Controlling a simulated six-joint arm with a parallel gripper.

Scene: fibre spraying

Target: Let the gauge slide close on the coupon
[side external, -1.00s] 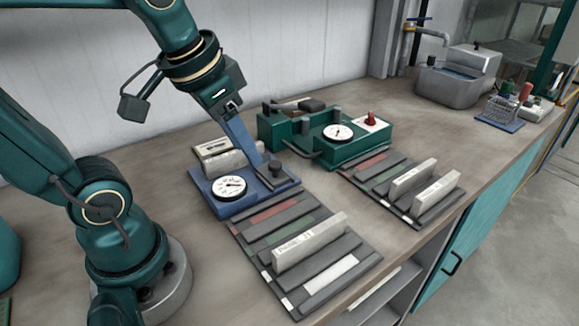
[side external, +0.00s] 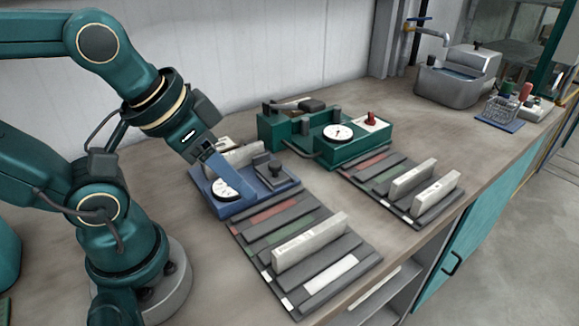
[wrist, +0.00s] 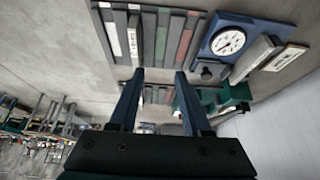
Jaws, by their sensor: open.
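The blue gauge (side external: 222,205) has a white dial, partly covered by my gripper in the side view. The whole dial shows in the wrist view (wrist: 229,41). The gauge's dark slide with its round knob (side external: 276,168) is at the gauge's right end. A pale grey coupon (side external: 243,154) stands on edge at the back of the gauge, partly behind my gripper; it also shows in the wrist view (wrist: 252,60). I cannot tell whether the slide touches it. My gripper (wrist: 158,74) is open and empty, its blue fingers (side external: 236,182) in front of the dial in the side view.
A slotted dark rack (side external: 300,250) with one standing coupon lies in front of the gauge. A second rack (side external: 385,190) holds two coupons. A green dial instrument (side external: 325,140) stands behind. The bench between is clear.

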